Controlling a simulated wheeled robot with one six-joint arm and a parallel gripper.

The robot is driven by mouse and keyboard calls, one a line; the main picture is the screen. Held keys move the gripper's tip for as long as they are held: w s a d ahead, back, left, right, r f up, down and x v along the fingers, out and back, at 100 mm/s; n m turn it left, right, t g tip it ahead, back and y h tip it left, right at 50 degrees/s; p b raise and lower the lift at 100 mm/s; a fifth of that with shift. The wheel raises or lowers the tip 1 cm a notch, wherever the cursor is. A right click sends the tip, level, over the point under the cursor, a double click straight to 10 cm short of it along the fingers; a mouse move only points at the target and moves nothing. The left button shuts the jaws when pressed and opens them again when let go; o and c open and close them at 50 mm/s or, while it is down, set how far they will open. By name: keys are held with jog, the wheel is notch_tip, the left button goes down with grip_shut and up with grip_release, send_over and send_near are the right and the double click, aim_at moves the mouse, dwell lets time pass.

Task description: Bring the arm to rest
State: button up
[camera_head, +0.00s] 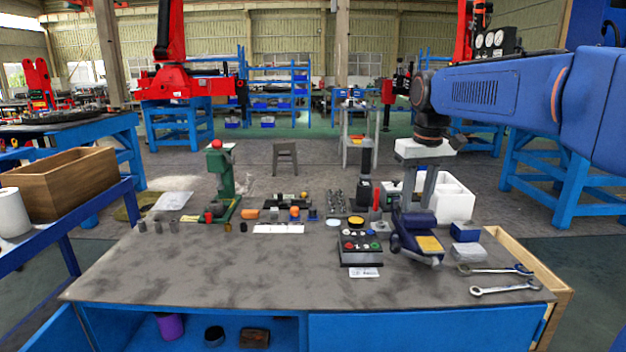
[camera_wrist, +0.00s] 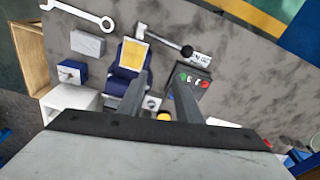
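My arm reaches in from the right in the head view, with its blue link level. My gripper (camera_head: 419,198) hangs from it, pointing down above the back right of the grey workbench (camera_head: 200,275). In the wrist view, the two dark fingers of my gripper (camera_wrist: 158,85) stand apart with nothing held between them. A navy device with a yellow top (camera_head: 428,244) is close to the fingertips in the head view. It also shows in the wrist view (camera_wrist: 128,75), partly behind one finger. I cannot tell whether a finger touches it.
A button box (camera_head: 360,250), a green press (camera_head: 222,185) and several small parts stand on the bench. A white bin (camera_head: 456,203) and a blue box (camera_head: 465,232) are at right, with two wrenches (camera_head: 505,289) in front. The bench's front left is clear.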

jog(key=s+d+f+t, duration=0.1)
jog(key=s+f, duration=0.5)
jog(key=s, duration=0.4)
jog(key=s+d+f+m+t, duration=0.1)
jog(key=s+f, duration=0.5)
jog(key=s, duration=0.4)
jog(key=s+d+f+m+t, duration=0.1)
jog(key=s+d+f, duration=0.1)
jog(key=s+f, duration=0.4)
jog(key=s, duration=0.4)
jog(key=shift+s, duration=0.3)
